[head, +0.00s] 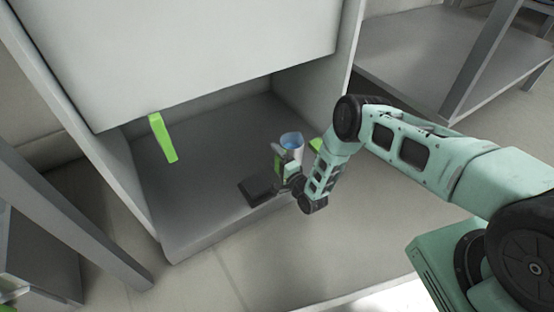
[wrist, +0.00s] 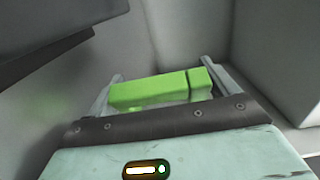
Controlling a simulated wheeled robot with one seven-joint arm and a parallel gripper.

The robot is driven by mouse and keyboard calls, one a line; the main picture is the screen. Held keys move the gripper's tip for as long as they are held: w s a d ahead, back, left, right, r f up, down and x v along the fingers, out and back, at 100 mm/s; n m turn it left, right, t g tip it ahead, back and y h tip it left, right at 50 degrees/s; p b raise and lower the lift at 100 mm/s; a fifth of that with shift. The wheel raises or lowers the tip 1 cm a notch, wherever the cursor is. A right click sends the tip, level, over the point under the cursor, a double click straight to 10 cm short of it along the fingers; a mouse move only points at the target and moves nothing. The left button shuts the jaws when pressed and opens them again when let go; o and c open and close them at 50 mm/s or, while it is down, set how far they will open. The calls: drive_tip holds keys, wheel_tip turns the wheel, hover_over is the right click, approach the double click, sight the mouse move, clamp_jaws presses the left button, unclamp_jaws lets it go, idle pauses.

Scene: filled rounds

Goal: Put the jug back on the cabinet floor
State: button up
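The jug (head: 291,143) is a grey vessel, open at the top and blue inside. It looks roughly upright in the front opening of the cabinet, over the right part of the cabinet floor (head: 190,195). My gripper (head: 284,172) is at its near side. In the wrist view a green bar (wrist: 150,92), seemingly the jug's handle, lies between the two fingers of my gripper (wrist: 158,92), which look closed on it. A pale grey surface (wrist: 185,35) behind it may be the jug's body. Whether the jug's base touches the floor is hidden by my gripper.
A dark flat piece (head: 258,190) lies at the cabinet floor's front edge, left of my gripper. The right side wall (head: 335,65) is close. The left cabinet floor is clear.

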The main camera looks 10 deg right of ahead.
drive_tip(key=shift+r, duration=0.25)
drive_tip(key=p+v, duration=0.5)
drive_tip(key=v, duration=0.7)
